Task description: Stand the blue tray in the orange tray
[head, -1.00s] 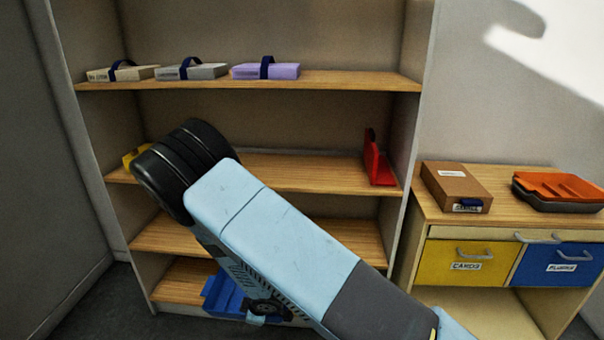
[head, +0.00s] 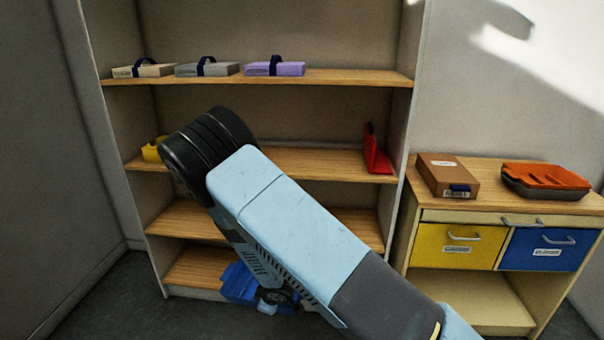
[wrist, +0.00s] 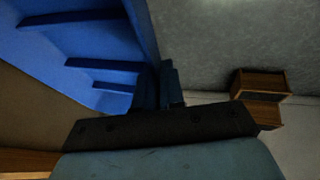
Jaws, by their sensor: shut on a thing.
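The blue tray (head: 240,284) shows low in front of the shelf unit's bottom shelf, partly hidden behind my arm. In the wrist view the blue tray (wrist: 84,48) fills the upper left, with its dividers visible. My gripper (wrist: 163,88) is shut on the tray's edge; in the head view my arm mostly hides it. The orange tray (head: 548,177) lies on the cabinet top at the right, on or in a dark grey tray (head: 550,193); I cannot tell which.
A brown box (head: 447,174) stands left of the orange tray on the cabinet (head: 410,240). The shelf unit (head: 330,163) holds a red bookend-like piece (head: 376,158), a yellow item (head: 152,150) and strapped boxes (head: 275,69). Dark floor lies in front.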

